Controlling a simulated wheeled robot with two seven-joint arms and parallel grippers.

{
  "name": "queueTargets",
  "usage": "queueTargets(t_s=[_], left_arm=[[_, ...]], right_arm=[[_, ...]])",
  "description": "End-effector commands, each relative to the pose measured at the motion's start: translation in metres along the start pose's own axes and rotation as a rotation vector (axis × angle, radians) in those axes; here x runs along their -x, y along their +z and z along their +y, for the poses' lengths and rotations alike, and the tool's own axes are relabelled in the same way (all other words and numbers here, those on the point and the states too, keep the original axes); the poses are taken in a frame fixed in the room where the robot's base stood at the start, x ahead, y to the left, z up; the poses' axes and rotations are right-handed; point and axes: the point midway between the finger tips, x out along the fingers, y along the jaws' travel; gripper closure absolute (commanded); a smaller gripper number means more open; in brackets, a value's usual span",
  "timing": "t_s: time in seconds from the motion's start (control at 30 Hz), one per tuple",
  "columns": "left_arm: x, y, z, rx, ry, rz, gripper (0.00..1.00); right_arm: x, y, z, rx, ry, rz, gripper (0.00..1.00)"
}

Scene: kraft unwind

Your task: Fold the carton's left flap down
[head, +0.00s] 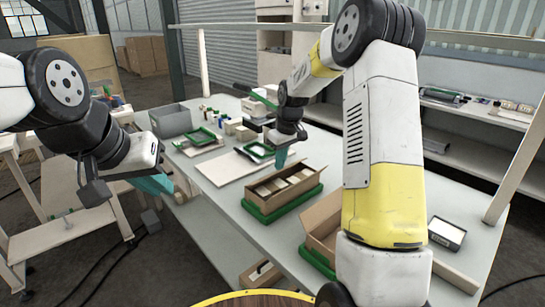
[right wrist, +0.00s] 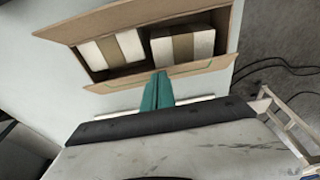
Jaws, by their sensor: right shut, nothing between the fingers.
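The open brown carton (head: 312,172) stands on a green tray (head: 258,213) on the table, with cream packs banded in brown inside. My right gripper (head: 281,159), with teal fingers, is shut and empty at the carton's far left end. In the right wrist view, the shut fingers (right wrist: 158,92) are beside the near long edge of the carton (right wrist: 190,68), and two packs show inside. The carton's flaps stand up or splay outward there; I cannot tell contact. My left gripper (head: 153,184) hangs at the left, away from the carton; its finger gap is unclear.
A second open carton (head: 322,222) is partly hidden behind my right arm. A white board (head: 218,169), green frames (head: 202,137) and a grey bin (head: 171,120) lie further back. A small dark-edged box (head: 446,233) is at the right.

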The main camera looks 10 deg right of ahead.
Motion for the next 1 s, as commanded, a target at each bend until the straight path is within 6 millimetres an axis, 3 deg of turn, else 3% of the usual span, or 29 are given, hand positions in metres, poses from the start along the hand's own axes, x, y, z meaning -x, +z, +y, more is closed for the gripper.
queueTargets(t_s=[1.0], left_arm=[[0.000, 0.000, 0.000, 0.000, 0.000, 0.000, 0.87]], right_arm=[[-0.006, 0.016, 0.001, -0.004, -0.001, 0.189, 1.00]])
